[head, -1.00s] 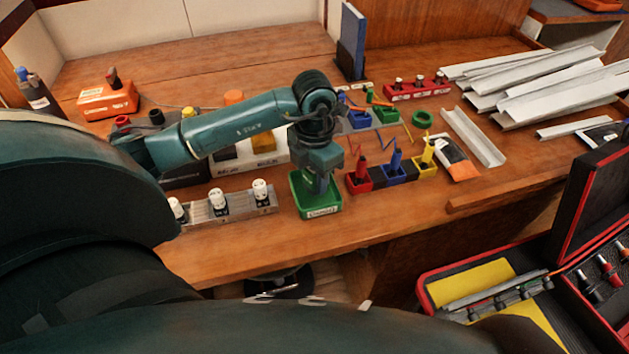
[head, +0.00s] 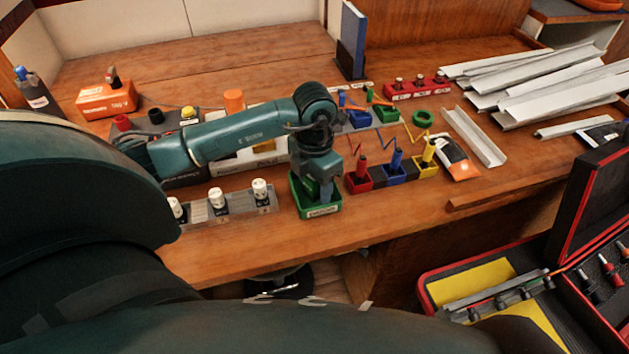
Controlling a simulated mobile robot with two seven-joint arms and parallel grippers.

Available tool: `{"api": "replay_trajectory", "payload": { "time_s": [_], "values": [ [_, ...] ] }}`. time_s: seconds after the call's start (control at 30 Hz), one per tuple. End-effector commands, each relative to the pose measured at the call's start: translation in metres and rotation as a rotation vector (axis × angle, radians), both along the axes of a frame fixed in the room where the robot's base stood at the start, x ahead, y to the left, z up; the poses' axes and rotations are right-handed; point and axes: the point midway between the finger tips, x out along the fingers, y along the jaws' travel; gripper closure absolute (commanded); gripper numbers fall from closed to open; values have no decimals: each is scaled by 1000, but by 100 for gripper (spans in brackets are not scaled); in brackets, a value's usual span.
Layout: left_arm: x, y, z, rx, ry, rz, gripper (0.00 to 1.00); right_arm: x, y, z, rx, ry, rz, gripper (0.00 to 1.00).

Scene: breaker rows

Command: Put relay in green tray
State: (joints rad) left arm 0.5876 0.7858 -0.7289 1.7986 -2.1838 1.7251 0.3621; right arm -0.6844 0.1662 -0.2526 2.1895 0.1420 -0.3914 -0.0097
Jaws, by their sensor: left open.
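The green tray (head: 323,212) stands near the front edge of the bench, in the middle of the head view, with a label on its front. My left gripper (head: 322,195) points down into the tray, its fingers partly hidden by the tray walls and my wrist. It is open. I cannot make out a relay in the tray; the gripper covers most of its inside. My right gripper does not show.
A grey rail with white-topped parts (head: 218,201) lies left of the tray. Red (head: 359,184), blue and yellow holders stand to its right. An orange box (head: 107,99) is at the back left. White channels (head: 540,85) are piled at the right. An open case (head: 480,275) is below.

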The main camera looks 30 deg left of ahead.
Motion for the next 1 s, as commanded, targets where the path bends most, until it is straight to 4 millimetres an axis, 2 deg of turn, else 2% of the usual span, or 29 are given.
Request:
{"api": "replay_trajectory", "payload": {
  "time_s": [0.17,0.6,0.8,1.0],
  "values": [
    [1,0,13,0,-3,-1,46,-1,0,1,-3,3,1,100],
    [1,0,102,0,-5,0,46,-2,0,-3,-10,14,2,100],
    [0,0,121,-1,-2,-1,46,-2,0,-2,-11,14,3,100],
    [0,0,124,0,0,0,46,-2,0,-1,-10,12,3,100]
  ]
}}
